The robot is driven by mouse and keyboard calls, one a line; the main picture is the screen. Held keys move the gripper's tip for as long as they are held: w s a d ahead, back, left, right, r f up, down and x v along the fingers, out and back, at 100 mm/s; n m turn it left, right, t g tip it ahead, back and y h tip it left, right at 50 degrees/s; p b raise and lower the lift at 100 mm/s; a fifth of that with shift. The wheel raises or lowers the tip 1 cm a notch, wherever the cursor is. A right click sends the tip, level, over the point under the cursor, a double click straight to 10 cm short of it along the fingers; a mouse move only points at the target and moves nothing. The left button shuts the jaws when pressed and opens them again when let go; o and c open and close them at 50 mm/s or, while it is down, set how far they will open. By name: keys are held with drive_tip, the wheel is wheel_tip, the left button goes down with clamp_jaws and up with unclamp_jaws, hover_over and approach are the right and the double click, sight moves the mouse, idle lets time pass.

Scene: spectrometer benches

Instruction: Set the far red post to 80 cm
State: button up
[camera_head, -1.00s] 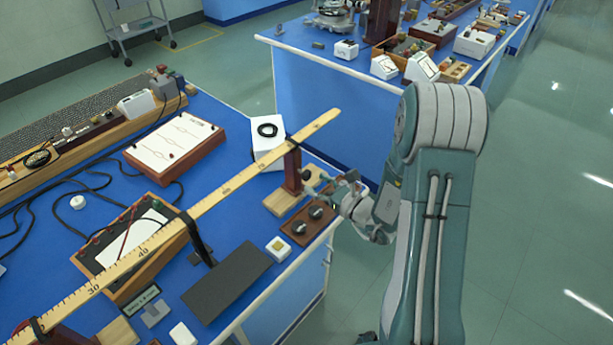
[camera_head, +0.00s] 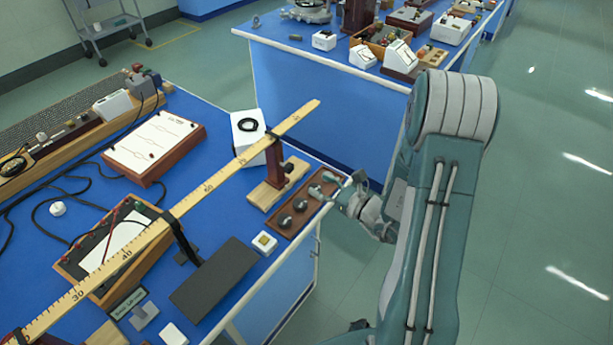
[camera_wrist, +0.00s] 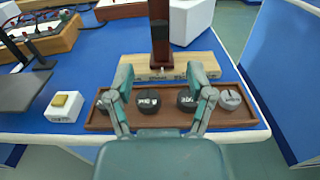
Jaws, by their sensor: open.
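The far red post (camera_head: 273,163) is a dark red upright on a pale wooden foot (camera_head: 262,195), near the right end of the long yellow metre rule (camera_head: 190,202). The rule passes by the top of the post; its marks there are too small to read. In the wrist view the post (camera_wrist: 159,32) stands upright straight ahead, its top cut off. My gripper (camera_head: 341,186) is open and empty, right of the post, over the end of the brown weight tray. In the wrist view its fingers (camera_wrist: 160,78) are spread in front of the foot, apart from the post.
The brown tray (camera_head: 276,226) with several dark and grey weights lies between my gripper and the post's foot. A white box (camera_head: 247,143) stands behind the post. A black plate (camera_head: 214,275) and a small white block (camera_head: 264,243) lie nearer. Open floor is at right.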

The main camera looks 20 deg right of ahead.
sight(292, 168)
drive_tip(key=x, duration=1)
drive_tip(key=shift+w+a, duration=0.2)
drive_tip(key=shift+c, duration=0.3)
clamp_jaws()
